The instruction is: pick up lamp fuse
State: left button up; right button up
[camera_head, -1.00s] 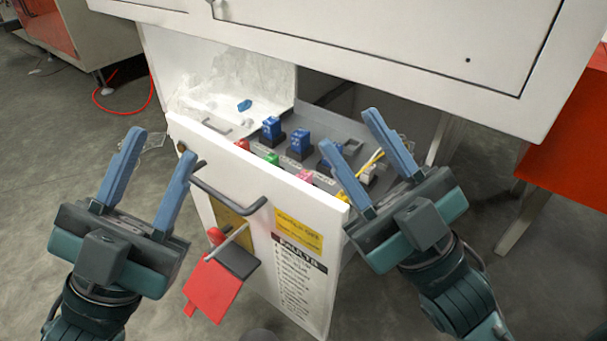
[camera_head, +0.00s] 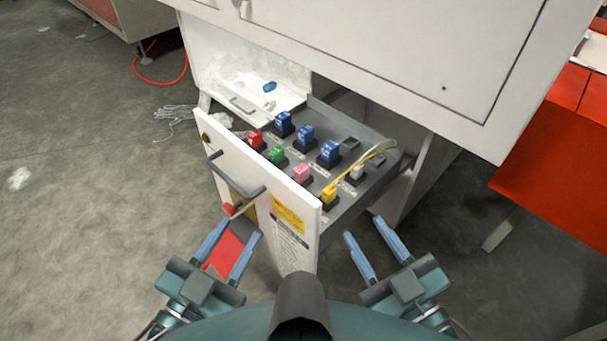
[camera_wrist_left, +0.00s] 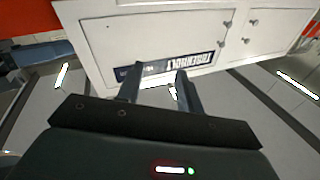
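The open drawer (camera_head: 375,185) holds several coloured fuses: a red fuse (camera_head: 255,139), a green fuse (camera_head: 276,155), a pink fuse (camera_head: 302,173), a yellow fuse (camera_head: 329,194), a whitish fuse (camera_head: 357,171) and blue fuses (camera_head: 305,134). Their labels are too small to read, so I cannot tell which is the lamp fuse. My left gripper (camera_head: 239,229) is open in front of the drawer, with no fuse between its fingers; its open fingers also show in the left wrist view (camera_wrist_left: 158,73). My right gripper (camera_head: 363,229) is open and empty, in front and right of the drawer.
A red tag (camera_head: 225,252) hangs at the drawer front, seen between my left fingers. The drawer handle (camera_head: 236,180) sticks out. Yellow and white wires (camera_head: 368,156) cross the right fuses. The cabinet (camera_head: 370,50) overhangs the drawer's back. A clear glove (camera_head: 178,117) shows at left.

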aim_at(301, 173)
jog(key=i+z, duration=0.15)
jog(key=z, duration=0.25)
jog(key=i+j+z, duration=0.1)
jog(key=z, duration=0.35)
jog(key=i, duration=0.1)
